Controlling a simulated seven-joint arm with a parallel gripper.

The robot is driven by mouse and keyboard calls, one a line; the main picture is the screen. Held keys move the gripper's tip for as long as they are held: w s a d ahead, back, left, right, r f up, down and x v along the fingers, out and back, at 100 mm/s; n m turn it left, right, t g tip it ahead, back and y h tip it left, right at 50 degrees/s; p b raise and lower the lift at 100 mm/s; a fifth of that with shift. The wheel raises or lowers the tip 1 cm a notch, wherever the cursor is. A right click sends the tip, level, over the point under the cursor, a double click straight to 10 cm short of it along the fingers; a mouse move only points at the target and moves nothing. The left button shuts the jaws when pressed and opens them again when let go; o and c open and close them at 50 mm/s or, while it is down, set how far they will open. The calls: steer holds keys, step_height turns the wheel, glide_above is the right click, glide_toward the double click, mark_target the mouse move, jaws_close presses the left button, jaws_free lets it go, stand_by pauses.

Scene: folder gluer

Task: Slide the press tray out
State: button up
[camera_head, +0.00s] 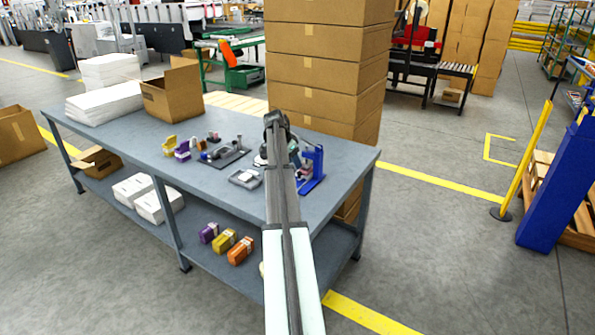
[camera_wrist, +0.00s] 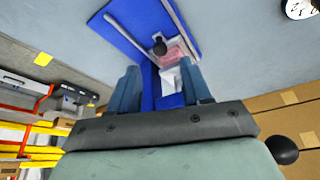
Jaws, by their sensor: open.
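The blue press (camera_head: 313,168) stands on the grey workbench near its right end, partly hidden behind my arm. In the wrist view its blue base (camera_wrist: 125,28) shows with light rails. Between the rails are a pinkish tray-like part (camera_wrist: 173,53) and a black round knob (camera_wrist: 159,47). My gripper (camera_wrist: 162,82) is open, its two blue-grey fingers apart on either side of a blue part of the press. The knob lies beyond the fingertips, and I see no grip on it. In the head view my gripper is mostly hidden by my arm.
The workbench (camera_head: 232,192) holds a small grey tray (camera_head: 245,179), a dark plate with small parts, yellow and purple items, a cardboard box (camera_head: 173,95) and white stacks (camera_head: 105,103). Tall stacked cartons (camera_head: 325,75) stand behind the bench. A black ball (camera_wrist: 283,150) shows at lower right.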

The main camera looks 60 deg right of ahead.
steer(key=shift+x, duration=2.95)
jaws_close()
